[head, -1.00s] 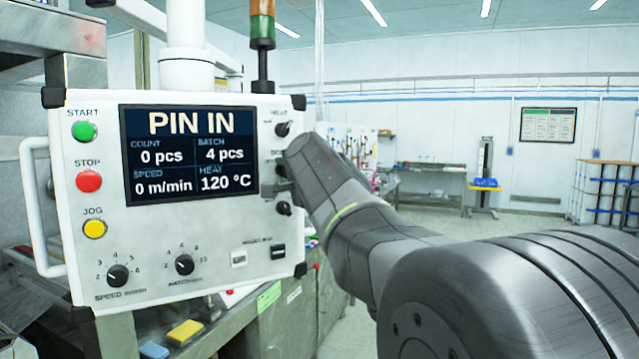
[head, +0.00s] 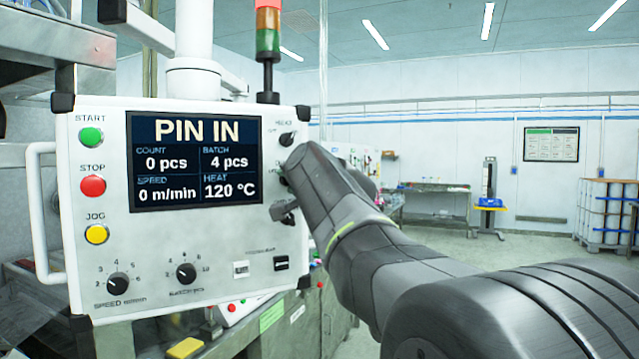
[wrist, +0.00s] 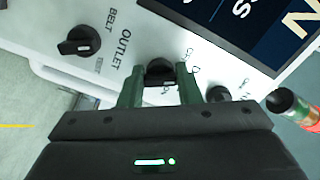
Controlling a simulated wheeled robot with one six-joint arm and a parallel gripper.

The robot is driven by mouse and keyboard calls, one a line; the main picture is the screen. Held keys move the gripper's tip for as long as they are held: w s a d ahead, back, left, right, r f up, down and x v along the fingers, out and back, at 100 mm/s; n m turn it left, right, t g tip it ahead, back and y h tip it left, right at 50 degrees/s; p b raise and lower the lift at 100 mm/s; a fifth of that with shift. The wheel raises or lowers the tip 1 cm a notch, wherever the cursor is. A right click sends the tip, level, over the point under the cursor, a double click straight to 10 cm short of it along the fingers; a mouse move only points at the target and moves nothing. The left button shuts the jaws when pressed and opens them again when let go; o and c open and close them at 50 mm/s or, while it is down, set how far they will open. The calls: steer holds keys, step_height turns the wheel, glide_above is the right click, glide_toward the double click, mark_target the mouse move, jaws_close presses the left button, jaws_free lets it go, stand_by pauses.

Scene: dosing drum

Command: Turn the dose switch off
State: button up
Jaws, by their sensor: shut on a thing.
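The dose switch (wrist: 160,72) is a black rotary knob, the middle one of a row of three on the white control panel (head: 200,245). In the wrist view it sits between the two green fingers of my gripper (wrist: 158,78), which is shut on it. Part of the knob and its label is covered by the fingers, so I cannot read its setting. In the head view my arm covers most of this knob. The panel's display (head: 193,160) reads PIN IN, count 0, batch 4, speed 0 and heat 120 °C.
The outlet belt knob (wrist: 78,40) and the heater knob (wrist: 218,93) stand close on either side of my fingers. A stack light (head: 268,40) rises behind the panel. Start (head: 90,137), stop (head: 93,185) and jog (head: 96,234) buttons are at the panel's left. Floor to the right is open.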

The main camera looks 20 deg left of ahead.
steer(key=o, duration=1)
steer(key=shift+c, duration=0.2)
steer(key=b+v, duration=0.3)
steer(key=v, duration=1.1)
steer(key=shift+b, duration=0.35)
steer(key=shift+w+a, duration=0.1)
steer(key=shift+a, duration=0.05)
steer(key=p+x, duration=0.3)
steer(key=x, duration=1)
steer(key=shift+w+a+p, duration=0.25)
steer(key=shift+p, duration=0.15)
